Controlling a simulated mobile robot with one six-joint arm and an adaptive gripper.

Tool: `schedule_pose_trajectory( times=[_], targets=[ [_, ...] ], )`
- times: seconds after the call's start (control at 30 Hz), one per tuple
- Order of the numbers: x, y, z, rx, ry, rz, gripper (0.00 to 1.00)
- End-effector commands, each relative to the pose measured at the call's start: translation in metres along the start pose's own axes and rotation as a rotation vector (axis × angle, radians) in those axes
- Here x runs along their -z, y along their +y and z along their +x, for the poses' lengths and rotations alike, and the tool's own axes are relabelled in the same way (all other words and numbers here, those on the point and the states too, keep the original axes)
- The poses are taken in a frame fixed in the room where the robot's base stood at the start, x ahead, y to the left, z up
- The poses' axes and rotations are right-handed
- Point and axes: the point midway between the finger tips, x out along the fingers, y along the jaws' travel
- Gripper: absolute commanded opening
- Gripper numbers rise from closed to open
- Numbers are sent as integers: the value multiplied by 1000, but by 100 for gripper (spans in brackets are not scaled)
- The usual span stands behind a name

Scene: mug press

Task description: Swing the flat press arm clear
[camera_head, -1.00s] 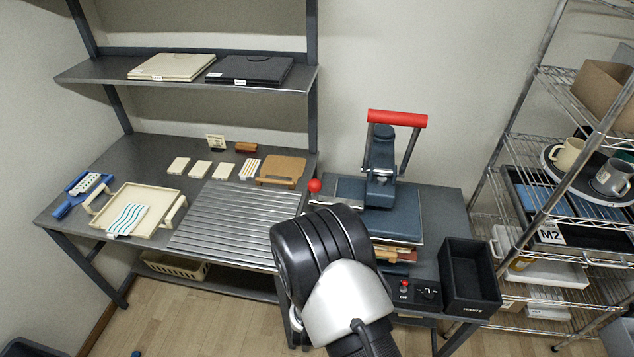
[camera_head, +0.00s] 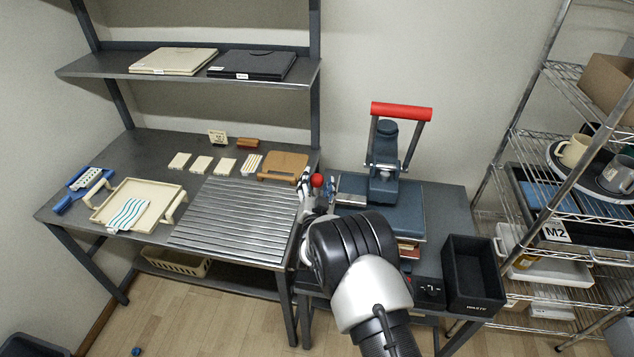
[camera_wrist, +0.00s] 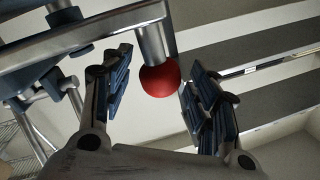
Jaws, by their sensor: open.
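The press (camera_head: 384,155) stands on the right-hand table, dark blue with a raised red handle (camera_head: 401,111). A red ball knob (camera_head: 317,180) is at its left side. In the wrist view the knob (camera_wrist: 160,80) sits at the end of a silver post (camera_wrist: 154,42) joined to the flat metal press arm (camera_wrist: 85,40). My gripper (camera_head: 317,184) is open around the knob, one finger on each side. The wrist view shows the gripper (camera_wrist: 160,60) with a gap left of the knob; the right finger is close, and contact cannot be told.
A ribbed metal rack (camera_head: 235,220) lies just left of my gripper. A black waste bin (camera_head: 471,275) and a control box (camera_head: 429,291) stand right of my arm. A wire shelf (camera_head: 570,150) with mugs is at the far right.

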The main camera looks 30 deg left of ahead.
Motion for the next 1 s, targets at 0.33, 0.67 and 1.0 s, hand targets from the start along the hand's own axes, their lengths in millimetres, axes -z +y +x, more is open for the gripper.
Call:
schedule_pose_trajectory(
  times=[0.33, 0.67, 1.0],
  targets=[
    [1, 0, 10, 0, 0, -1, 55],
    [1, 0, 10, 0, 0, 0, 39],
    [1, -1, 10, 1, 1, 0, 16]
  ],
)
